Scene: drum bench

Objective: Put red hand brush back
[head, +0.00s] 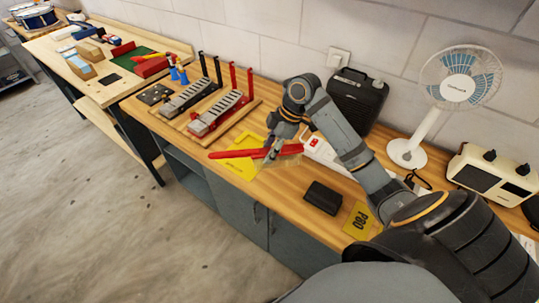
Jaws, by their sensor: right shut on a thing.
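The red hand brush (232,154) shows as a long red bar in the middle of the head view, lying roughly left to right. My right gripper (271,157) is shut on it near its middle and hides part of it. The brush is over or close above a yellow flat piece (240,168) on the wooden bench (285,187). I cannot tell whether the brush touches it. My left gripper is not in view.
Left of the brush stand a red pedal (216,115) and a grey pedal (184,99) with upright posts. A black wallet-like item (322,198) and a yellow card (358,220) lie toward the front. A black case (356,100), fan (407,153) and cream radio (490,175) stand behind.

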